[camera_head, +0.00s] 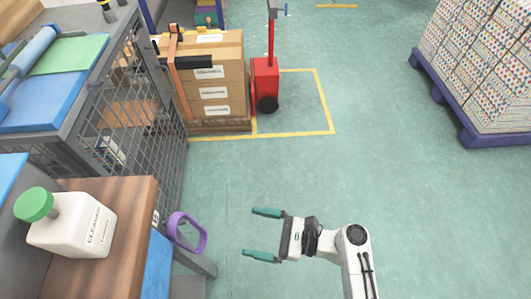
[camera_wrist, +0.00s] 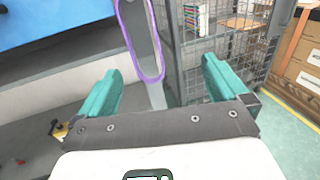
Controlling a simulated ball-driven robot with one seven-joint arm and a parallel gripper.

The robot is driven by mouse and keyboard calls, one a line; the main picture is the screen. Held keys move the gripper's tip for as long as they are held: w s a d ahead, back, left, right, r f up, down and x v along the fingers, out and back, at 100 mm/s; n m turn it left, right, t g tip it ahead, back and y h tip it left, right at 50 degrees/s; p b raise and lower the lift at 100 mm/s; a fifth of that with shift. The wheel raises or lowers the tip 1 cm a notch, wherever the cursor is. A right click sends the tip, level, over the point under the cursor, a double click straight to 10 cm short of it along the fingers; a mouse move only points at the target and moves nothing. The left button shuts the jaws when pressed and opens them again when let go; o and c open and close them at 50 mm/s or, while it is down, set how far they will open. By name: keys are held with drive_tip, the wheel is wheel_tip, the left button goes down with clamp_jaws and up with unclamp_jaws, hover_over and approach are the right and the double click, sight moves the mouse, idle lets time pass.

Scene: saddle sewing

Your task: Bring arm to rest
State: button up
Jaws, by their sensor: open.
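My gripper (camera_head: 264,233) is open and empty, with its two teal fingers spread apart and pointing left over the green floor. In the wrist view both fingers of my gripper (camera_wrist: 160,90) show with nothing held between them. My white arm comes in from the bottom right in the head view. A purple ring-shaped item (camera_head: 187,233) hangs at the side of the wooden-topped bench, left of the gripper and apart from it. The purple item (camera_wrist: 141,40) also shows in the wrist view, beyond the fingers.
A white cleaner bottle (camera_head: 78,226) with a green cap stands on the wooden bench top (camera_head: 122,190). A wire mesh cage (camera_head: 140,110) and stacked cartons (camera_head: 215,75) stand behind. A red pallet truck (camera_head: 266,83) is beside the cartons. Open floor (camera_head: 400,190) lies to the right.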

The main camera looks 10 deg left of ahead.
drive_tip(key=s+d+f+n+h+p, duration=0.2)
drive_tip(key=s+d+n+h+p, duration=0.3)
drive_tip(key=d+n, duration=0.4)
drive_tip(key=s+d+r+n+h+p, duration=0.1)
drive_tip(key=s+d+r+n+h, duration=0.2)
drive_tip(key=d, duration=0.5)
drive_tip(key=s+d+r+n+h+p, duration=0.2)
drive_tip(key=s+d+r+n+h, duration=0.1)
drive_tip(key=d, duration=0.5)
drive_tip(key=s+d+r+n+h+p, duration=0.1)
drive_tip(key=s+d+r+n+h, duration=0.1)
drive_tip(key=d+r+h, duration=0.3)
drive_tip(key=s+d+h, duration=0.1)
drive_tip(key=d+h, duration=0.1)
drive_tip(key=d, duration=0.1)
drive_tip(key=shift+s+n+t+p, duration=0.3)
drive_tip(key=shift+s+n, duration=0.05)
drive_tip(key=shift+n, duration=0.05)
